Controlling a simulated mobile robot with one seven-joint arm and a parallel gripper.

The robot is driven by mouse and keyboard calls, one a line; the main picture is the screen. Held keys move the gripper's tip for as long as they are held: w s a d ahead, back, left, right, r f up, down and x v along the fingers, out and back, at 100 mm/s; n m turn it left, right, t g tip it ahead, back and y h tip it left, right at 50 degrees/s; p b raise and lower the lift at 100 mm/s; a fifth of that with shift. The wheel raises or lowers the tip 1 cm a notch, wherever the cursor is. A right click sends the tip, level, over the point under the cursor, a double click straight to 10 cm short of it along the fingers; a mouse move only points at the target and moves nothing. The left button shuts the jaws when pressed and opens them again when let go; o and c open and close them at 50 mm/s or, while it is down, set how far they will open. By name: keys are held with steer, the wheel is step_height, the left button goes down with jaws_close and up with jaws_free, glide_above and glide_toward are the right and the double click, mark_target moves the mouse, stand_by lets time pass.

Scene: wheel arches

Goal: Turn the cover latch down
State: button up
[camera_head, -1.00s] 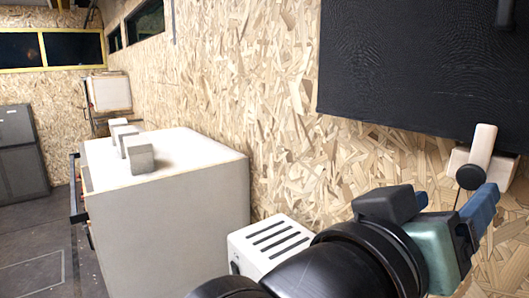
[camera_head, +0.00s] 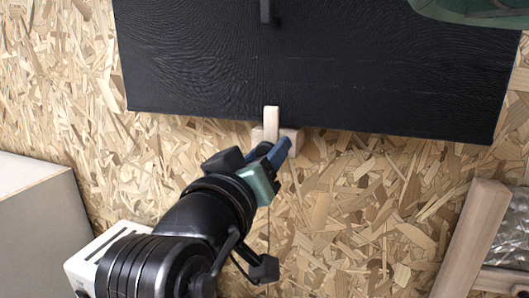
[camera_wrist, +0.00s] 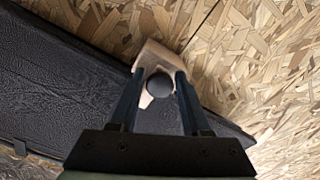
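The black cover (camera_head: 330,70) is on the chipboard wall, and it also shows in the wrist view (camera_wrist: 75,90). The cover latch (camera_head: 271,121) is a pale wooden bar at the cover's lower edge. It stands upright and overlaps the cover, on a wooden block (camera_head: 290,137). My gripper (camera_head: 283,148) is just in front of the latch in the head view and hides its lower part. In the wrist view, a round dark knob (camera_wrist: 159,85) on the pale wood (camera_wrist: 156,60) shows between the two fingers, with gaps on both sides. The gripper is open.
A black handle-like piece (camera_head: 266,11) is higher on the cover. A grey-white cabinet (camera_head: 35,215) stands at the left. A wooden frame (camera_head: 470,235) leans at the lower right. The wall right of my gripper is bare.

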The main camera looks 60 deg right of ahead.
jaws_close()
steer(key=shift+m+b, duration=0.3)
steer(key=shift+b, duration=0.05)
steer(key=m+b, duration=0.2)
steer(key=shift+f+m, duration=0.15)
steer(key=shift+m, duration=0.15)
steer(key=m+b, duration=0.4)
steer(key=m, duration=0.1)
steer(key=shift+m, duration=0.3)
steer(key=m+b, duration=0.3)
steer(key=m, duration=0.1)
steer(key=shift+w, duration=0.1)
steer(key=shift+r+m+b, duration=0.2)
steer(key=shift+m+b, duration=1.2)
steer(key=shift+m, duration=1.1)
